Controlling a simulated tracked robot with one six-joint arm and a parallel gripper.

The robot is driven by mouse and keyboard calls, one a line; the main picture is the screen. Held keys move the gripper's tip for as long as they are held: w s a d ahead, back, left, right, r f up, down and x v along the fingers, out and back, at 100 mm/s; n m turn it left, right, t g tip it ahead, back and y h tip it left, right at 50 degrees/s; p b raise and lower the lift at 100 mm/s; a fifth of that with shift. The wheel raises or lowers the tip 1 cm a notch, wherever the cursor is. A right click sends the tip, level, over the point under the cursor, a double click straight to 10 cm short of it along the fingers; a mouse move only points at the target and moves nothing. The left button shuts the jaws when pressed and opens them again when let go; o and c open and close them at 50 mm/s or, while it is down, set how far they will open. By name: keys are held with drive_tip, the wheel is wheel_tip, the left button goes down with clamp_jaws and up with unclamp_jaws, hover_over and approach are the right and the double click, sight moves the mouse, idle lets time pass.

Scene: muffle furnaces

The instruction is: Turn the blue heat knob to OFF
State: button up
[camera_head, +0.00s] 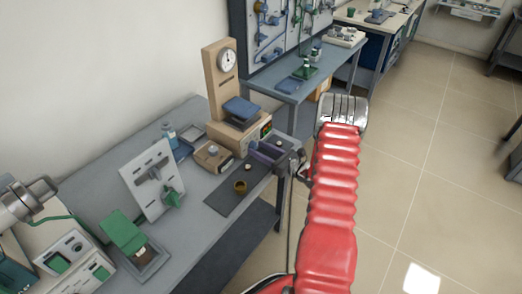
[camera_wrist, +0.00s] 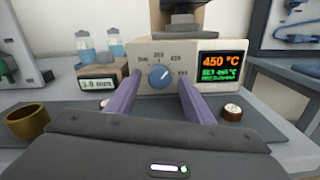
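The blue heat knob (camera_wrist: 158,77) sits on the front of a beige furnace control unit (camera_wrist: 150,48), with small labels around its dial. Its pale pointer mark seems to point up and to the right. A screen (camera_wrist: 222,66) to its right reads 450 °C in orange, with green text below. My gripper (camera_wrist: 160,80) is open, its two purple fingers pointing at the unit, one on each side of the knob in the wrist view. I cannot tell whether the fingers touch it. In the head view my gripper (camera_head: 268,152) is in front of the unit (camera_head: 240,133) and the knob is hidden.
A brass cup (camera_wrist: 27,124) stands left on a dark mat. A small white-topped round piece (camera_wrist: 232,112) is right of the fingers. A readout box (camera_wrist: 98,84) and blue-liquid bottles (camera_wrist: 116,46) stand left of the unit. The floor (camera_head: 410,150) to the right is open.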

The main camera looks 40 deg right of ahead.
drive_tip(key=c, duration=1)
